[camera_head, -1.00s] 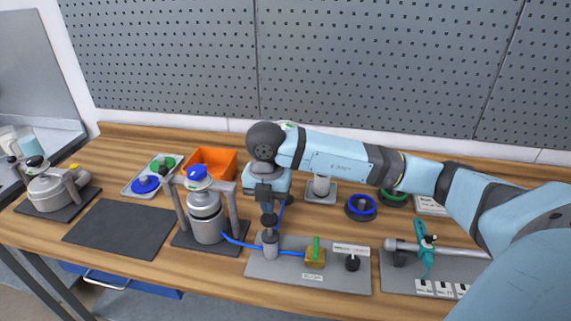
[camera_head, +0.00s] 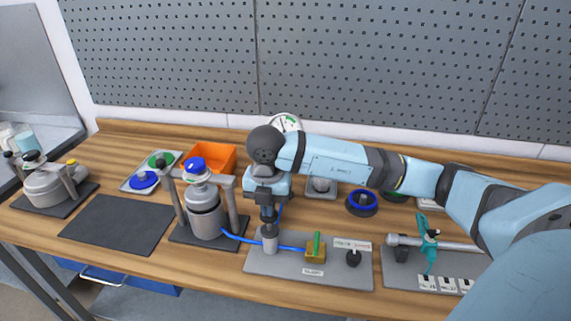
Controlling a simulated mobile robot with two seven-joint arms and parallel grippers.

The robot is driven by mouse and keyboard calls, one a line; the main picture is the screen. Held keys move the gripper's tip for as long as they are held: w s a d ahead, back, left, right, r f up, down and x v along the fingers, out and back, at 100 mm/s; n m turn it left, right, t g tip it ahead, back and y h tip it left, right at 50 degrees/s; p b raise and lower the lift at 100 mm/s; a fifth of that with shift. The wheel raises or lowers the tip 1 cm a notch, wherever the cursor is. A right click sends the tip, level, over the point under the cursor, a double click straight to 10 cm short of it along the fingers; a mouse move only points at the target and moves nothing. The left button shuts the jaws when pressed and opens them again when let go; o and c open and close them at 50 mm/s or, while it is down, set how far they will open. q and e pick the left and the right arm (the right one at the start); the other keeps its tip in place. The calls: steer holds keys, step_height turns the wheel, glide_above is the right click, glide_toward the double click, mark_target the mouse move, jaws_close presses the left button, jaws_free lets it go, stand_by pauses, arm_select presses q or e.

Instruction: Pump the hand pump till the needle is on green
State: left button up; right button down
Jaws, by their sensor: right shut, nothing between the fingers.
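The hand pump (camera_head: 270,243) is a small grey cylinder with a dark top on a grey plate (camera_head: 335,276) at the front middle of the bench. My right gripper (camera_head: 268,222) points straight down over the pump, shut and empty, at its dark top. Whether it touches the top is too small to tell. A round white gauge (camera_head: 287,122) shows behind my right arm, its lower part hidden. Its needle cannot be read. A blue hose (camera_head: 236,239) runs from the pump to a grey vessel with a blue cap (camera_head: 205,212). My left gripper is out of view.
A brass block with a green lever (camera_head: 316,250) and a black knob (camera_head: 353,258) stand right of the pump on its plate. An orange bin (camera_head: 210,157) lies behind the vessel. A dark mat (camera_head: 118,226) is bare.

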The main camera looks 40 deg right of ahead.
steer(key=shift+f+b, duration=1.15)
steer(key=shift+f, duration=0.7)
steer(key=shift+r+p, duration=1.5)
steer(key=shift+r, duration=0.75)
steer(key=shift+r+p, duration=0.6)
steer(key=shift+r, duration=0.55)
step_height(320, 180, up, 6)
steer(key=p, duration=0.3)
steer(key=shift+f, duration=0.1)
